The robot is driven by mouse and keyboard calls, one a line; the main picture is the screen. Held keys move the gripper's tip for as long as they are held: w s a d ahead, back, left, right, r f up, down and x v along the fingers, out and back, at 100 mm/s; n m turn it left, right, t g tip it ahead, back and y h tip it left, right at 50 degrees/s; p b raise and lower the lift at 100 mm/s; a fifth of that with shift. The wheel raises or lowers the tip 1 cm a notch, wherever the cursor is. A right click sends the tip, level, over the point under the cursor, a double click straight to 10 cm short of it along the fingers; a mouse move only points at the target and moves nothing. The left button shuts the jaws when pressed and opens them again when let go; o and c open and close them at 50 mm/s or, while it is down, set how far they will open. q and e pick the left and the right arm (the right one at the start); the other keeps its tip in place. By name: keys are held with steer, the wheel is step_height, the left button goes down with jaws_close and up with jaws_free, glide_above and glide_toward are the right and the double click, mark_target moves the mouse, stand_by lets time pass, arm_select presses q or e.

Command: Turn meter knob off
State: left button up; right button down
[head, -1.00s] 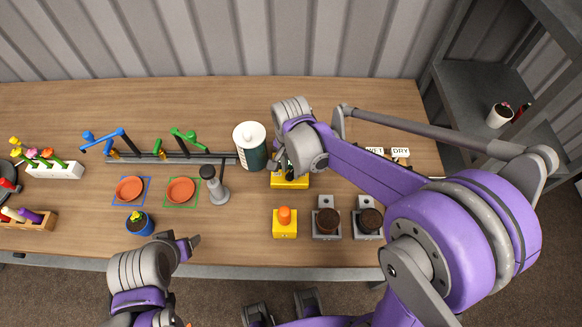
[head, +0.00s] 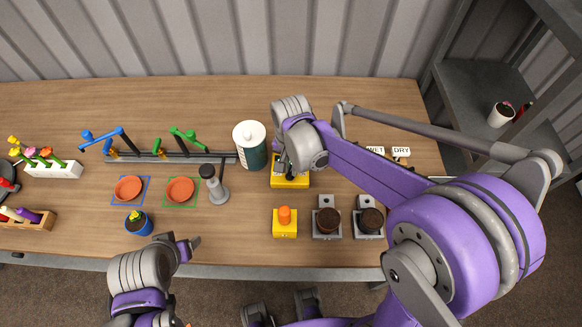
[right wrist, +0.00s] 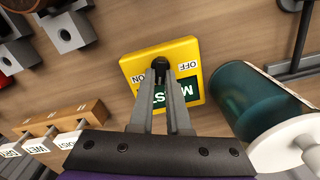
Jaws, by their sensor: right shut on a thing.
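The meter is a yellow box (head: 291,183) on the table, right of the dark green canister. In the right wrist view the yellow meter (right wrist: 134,65) shows an ON label, an OFF label and a green display partly hidden by my fingers. Its black knob (right wrist: 160,63) sits between the two labels. My right gripper (right wrist: 161,72) is shut on the knob; it also shows above the meter in the head view (head: 290,173). Which label the knob points to, I cannot tell. My left gripper (head: 190,243) is near the front table edge, away from the meter; its jaw opening is unclear.
The dark green canister (head: 249,155) stands close beside the meter. An orange-topped yellow button box (head: 285,230) and two grey stands with dark round tops (head: 327,222) are in front. WET and DRY signs (head: 401,153) stand behind my right arm.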

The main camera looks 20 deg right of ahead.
steer(key=n+b, duration=0.1)
steer(key=n, duration=0.3)
steer(key=shift+a, duration=0.1)
arm_select(q)
steer(key=shift+s+f+b, duration=0.25)
steer(key=shift+f+b, duration=0.1)
steer(key=shift+f, duration=0.7)
arm_select(e)
steer(key=shift+w+a+n, duration=0.1)
steer(key=shift+a+n, duration=0.05)
steer(key=shift+n, duration=2.65)
steer(key=c, duration=0.9)
jaws_free()
steer(key=shift+r, duration=0.1)
arm_select(q)
steer(key=shift+w+r+p, duration=0.1)
steer(key=shift+r+p, duration=0.35)
steer(key=shift+r, duration=0.05)
arm_select(e)
step_height(320, 180, up, 11)
steer(key=shift+f, duration=0.15)
